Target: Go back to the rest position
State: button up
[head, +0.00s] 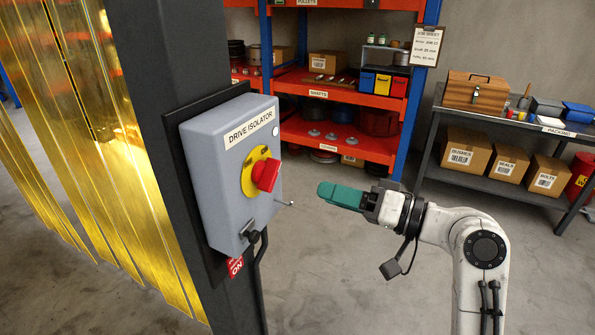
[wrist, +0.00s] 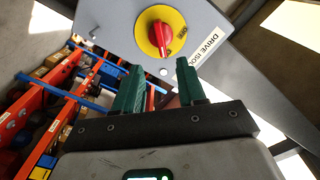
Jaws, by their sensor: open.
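The grey drive isolator box (head: 222,190) is fixed to a dark column in the head view. Its red rotary knob (head: 267,175) sits on a yellow plate. In the wrist view the knob (wrist: 161,34) shows beyond the fingers, near the top middle. My gripper (head: 322,191) has teal fingers and is to the right of the box, apart from the knob. In the wrist view my gripper (wrist: 159,66) has its two fingers spread, with nothing between them.
A dark column (head: 185,60) and yellow strip curtain (head: 75,130) stand on the left. Orange shelving (head: 335,92) stands behind. A grey bench (head: 500,185) with boxes is at the right. The concrete floor (head: 350,270) between is clear.

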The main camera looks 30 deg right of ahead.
jog(key=s+a+f+g+h, duration=0.25)
jog(key=s+f, duration=0.25)
jog(key=f, duration=0.7)
jog(key=s+a+f+g+h, duration=0.1)
jog(key=s+f+g+h, duration=0.3)
jog(key=f, duration=0.9)
jog(key=s+d+f+g+h, duration=0.2)
jog(key=s+f, duration=0.3)
jog(key=s, duration=0.4)
jog(key=s+d+f+n+g+h, duration=0.1)
jog(key=s+f+g, duration=0.3)
jog(key=s, duration=0.6)
jog(key=shift+s+d+f+g+h, duration=0.2)
jog(key=shift+d+f+g+h, duration=0.2)
jog(key=shift+d+g+h, duration=0.2)
